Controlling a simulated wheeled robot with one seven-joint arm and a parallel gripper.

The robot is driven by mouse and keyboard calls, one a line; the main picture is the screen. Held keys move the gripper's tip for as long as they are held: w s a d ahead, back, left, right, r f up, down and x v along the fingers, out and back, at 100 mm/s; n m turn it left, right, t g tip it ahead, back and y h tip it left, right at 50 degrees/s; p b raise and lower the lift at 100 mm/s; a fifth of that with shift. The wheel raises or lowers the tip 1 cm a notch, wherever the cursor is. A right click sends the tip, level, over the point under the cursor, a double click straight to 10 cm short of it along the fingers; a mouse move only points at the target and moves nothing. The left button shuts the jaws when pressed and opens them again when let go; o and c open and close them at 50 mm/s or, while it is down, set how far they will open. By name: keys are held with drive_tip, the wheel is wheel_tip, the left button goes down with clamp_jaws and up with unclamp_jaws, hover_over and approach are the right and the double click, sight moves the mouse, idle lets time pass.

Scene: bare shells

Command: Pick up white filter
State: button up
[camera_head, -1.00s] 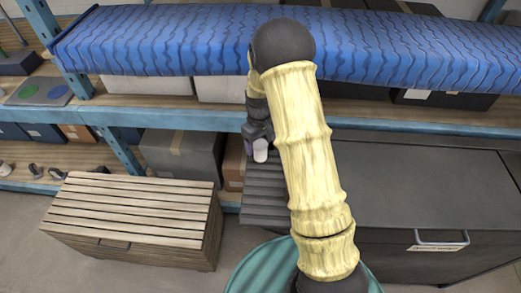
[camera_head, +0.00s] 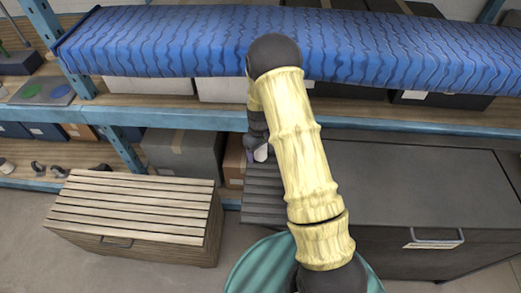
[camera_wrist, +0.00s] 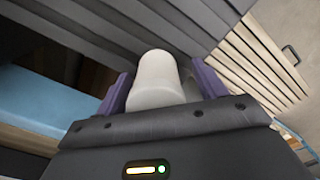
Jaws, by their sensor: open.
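The white filter (camera_wrist: 156,78) is a pale rounded cylinder. In the wrist view it shows between the two purple fingers of my gripper (camera_wrist: 158,92), with its lower end hidden by the gripper body. My gripper is open, with a finger on each side of the filter; I cannot tell whether either touches it. In the head view a small part of the white filter (camera_head: 261,153) shows at the dark slatted surface (camera_head: 264,188), beside my arm. My gripper (camera_head: 252,155) is mostly hidden there by the arm.
A wooden slatted chest (camera_head: 130,209) stands at the left and a dark grey cabinet (camera_head: 420,190) at the right. Behind is a blue-framed shelf with a blue patterned roll (camera_head: 180,42) above and a grey box (camera_head: 182,156) below.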

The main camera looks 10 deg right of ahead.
drive_tip(key=shift+d, duration=0.1)
drive_tip(key=c, duration=1.1)
drive_tip(key=shift+w, duration=0.1)
drive_tip(key=shift+r, duration=0.1)
wheel_tip(320, 180, up, 10)
drive_tip(key=b, duration=0.2)
drive_tip(key=shift+b, duration=0.35)
